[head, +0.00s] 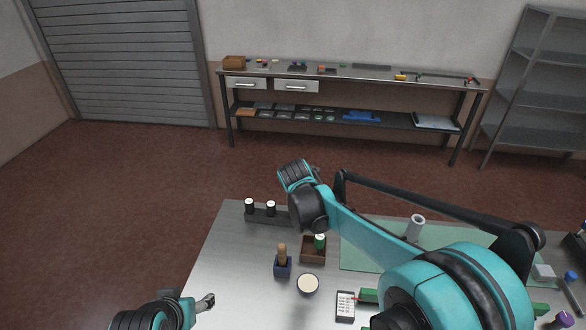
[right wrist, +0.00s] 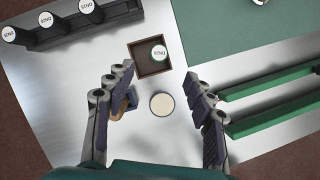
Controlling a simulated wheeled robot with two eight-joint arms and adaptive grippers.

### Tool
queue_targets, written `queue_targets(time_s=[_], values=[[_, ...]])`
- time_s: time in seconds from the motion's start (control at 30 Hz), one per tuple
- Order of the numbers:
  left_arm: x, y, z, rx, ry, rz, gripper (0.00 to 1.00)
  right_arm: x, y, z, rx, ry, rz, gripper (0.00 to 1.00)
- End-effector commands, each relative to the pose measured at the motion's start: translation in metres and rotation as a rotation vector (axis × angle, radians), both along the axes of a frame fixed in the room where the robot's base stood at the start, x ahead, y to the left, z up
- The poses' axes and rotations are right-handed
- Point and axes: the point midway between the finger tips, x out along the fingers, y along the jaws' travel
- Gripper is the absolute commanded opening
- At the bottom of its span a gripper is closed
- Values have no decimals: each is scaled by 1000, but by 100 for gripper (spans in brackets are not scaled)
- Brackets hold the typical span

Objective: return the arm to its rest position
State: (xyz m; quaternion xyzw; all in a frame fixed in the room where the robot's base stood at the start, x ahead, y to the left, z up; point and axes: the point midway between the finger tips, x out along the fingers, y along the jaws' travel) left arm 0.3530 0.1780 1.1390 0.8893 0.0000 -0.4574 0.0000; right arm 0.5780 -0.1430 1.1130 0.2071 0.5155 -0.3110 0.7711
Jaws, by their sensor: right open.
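My right arm (head: 365,235) reaches across the table from the lower right in the head view, its wrist over the table's far part. Its fingers are hidden there. In the right wrist view my right gripper (right wrist: 159,80) is open and empty, its fingers wide apart above the table. A brown square tray (head: 313,257) holds a green, white-topped canister (head: 320,242); the canister (right wrist: 158,53) also shows between and beyond the fingertips. A round cream-topped dish (right wrist: 162,105) lies between the fingers in that view. My left gripper (head: 205,302) is at lower left; its jaw opening is unclear.
A dark rack (right wrist: 62,30) holds black, white-topped canisters. A blue block with a wooden-handled tool (head: 283,264), a white card (head: 345,306), green rails (right wrist: 270,105) and a white cylinder (head: 415,228) on a green mat (head: 365,262) crowd the table. Open floor lies beyond, before a bench (head: 350,75).

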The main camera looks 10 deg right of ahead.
Motion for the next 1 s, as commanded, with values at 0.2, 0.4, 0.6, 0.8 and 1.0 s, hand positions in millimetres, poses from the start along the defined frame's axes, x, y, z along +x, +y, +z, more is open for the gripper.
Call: queue_targets(time_s=[0.2,0.4,0.6,0.8,1.0], values=[[0,0,-9,0,0,0,63,-16,-6,2,61,-53,-127,54],[0,0,-37,0,0,0,63,-77,-22,3,322,-236,-630,54],[0,0,-65,0,0,0,63,-145,-32,-15,659,-396,-1237,54],[0,0,-87,0,0,0,63,-199,-35,-48,976,-471,-1781,54],[0,0,-96,0,0,0,63,-222,-35,-68,1152,-478,-2076,54]])
